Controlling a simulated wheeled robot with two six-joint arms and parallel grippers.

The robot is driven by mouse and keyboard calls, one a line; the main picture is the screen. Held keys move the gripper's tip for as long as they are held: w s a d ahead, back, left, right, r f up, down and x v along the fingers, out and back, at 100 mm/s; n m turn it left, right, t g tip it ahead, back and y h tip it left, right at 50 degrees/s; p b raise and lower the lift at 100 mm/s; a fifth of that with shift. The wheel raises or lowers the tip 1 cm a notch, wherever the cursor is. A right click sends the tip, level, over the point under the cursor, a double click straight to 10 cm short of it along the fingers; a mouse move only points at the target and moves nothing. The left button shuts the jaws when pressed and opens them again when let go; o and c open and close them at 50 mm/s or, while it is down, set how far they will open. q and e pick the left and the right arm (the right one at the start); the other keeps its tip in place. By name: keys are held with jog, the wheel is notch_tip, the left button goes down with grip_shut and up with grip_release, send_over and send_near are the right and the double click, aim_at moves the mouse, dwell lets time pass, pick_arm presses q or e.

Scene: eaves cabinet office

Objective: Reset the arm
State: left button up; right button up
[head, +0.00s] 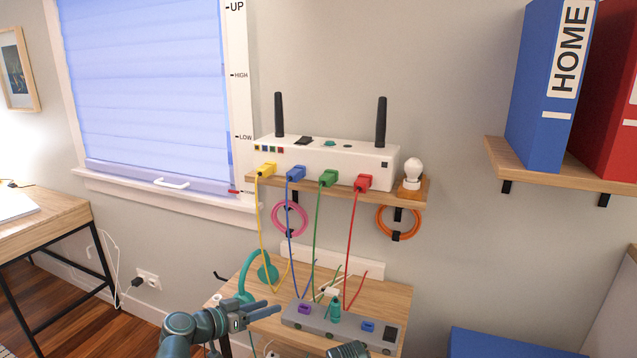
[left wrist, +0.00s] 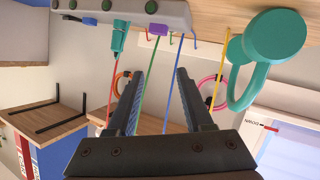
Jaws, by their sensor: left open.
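My left gripper (head: 264,314) reaches in from the lower left, in front of the small wooden table (head: 385,296). It also shows in the left wrist view (left wrist: 166,72), with its two dark fingers apart and nothing between them. Cables pass behind the fingers in that view. The fingertips are just left of a grey strip (head: 291,318) that carries a purple plug (head: 305,308), a teal plug (head: 335,310) and a blue socket (head: 368,327). My right gripper's fingers do not show; only a dark piece appears at the bottom edge.
Yellow, blue, green and red cables hang from a white router (head: 325,158) on a wall shelf (head: 405,193). A wooden desk (head: 60,220) stands left. Binders (head: 545,90) stand upper right.

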pick_arm(q)
jog(key=s+d+f+m+g+y+p, duration=0.1)
jog(key=s+d+g+p, duration=0.3)
jog(key=s+d+g, duration=0.45)
jog(key=s+d+r+n+g+y+p, duration=0.1)
jog(key=s+n+g+y+p, duration=0.1)
jog(key=s+y+p, duration=0.7)
jog(key=s+y, duration=0.1)
jog(key=s, duration=0.2)
jog(key=shift+g, duration=0.35)
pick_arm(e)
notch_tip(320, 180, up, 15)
pick_arm(q)
jog(key=shift+r, duration=0.15)
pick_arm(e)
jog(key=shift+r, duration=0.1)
